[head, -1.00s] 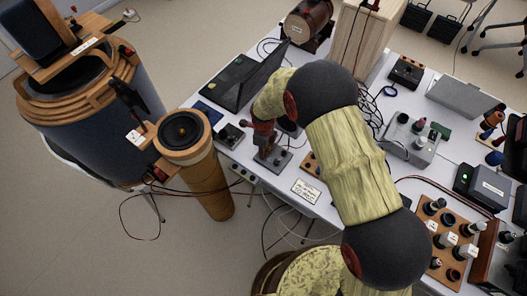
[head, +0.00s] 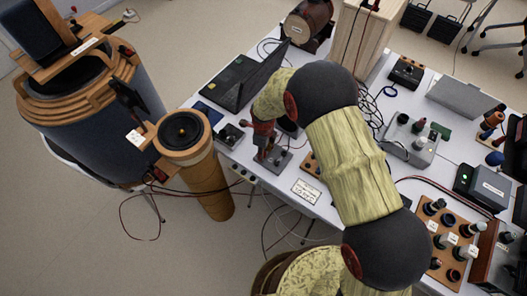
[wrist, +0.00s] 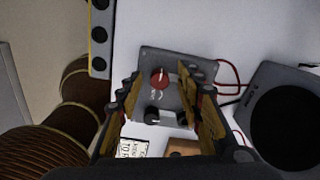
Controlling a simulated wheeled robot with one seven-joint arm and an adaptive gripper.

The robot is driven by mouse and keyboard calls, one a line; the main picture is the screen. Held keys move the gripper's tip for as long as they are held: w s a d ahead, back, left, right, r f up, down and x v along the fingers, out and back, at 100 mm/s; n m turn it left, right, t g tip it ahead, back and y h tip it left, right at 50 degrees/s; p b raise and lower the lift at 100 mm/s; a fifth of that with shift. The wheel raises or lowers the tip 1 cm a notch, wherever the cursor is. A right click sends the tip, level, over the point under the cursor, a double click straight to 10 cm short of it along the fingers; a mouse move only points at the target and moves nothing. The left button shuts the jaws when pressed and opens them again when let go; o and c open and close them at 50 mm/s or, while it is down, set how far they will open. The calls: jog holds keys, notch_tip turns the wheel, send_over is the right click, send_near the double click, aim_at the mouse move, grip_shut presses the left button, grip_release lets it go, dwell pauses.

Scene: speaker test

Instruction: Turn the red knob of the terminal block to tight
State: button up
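The terminal block is a grey plate (wrist: 178,62) on the white table, below my gripper in the wrist view. Its red knob (wrist: 160,78) with a white pointer line shows between my fingers, the line pointing roughly up in the picture. A black knob (wrist: 152,113) sits nearer the wrist. My gripper (wrist: 163,88) is open, one finger on each side of the red knob. I cannot tell whether either finger touches it. In the head view the grey plate (head: 283,159) shows beside my gripper (head: 265,148), which hides the red knob there.
Red leads run from the block's right side towards a round black speaker-like part (wrist: 285,118). A printed card (head: 306,191) lies near the table's front edge. A laptop (head: 240,88) stands behind, and a wooden post board (head: 452,235) lies at right.

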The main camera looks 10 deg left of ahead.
notch_tip(320, 180, up, 12)
dwell(0.6)
dwell(0.5)
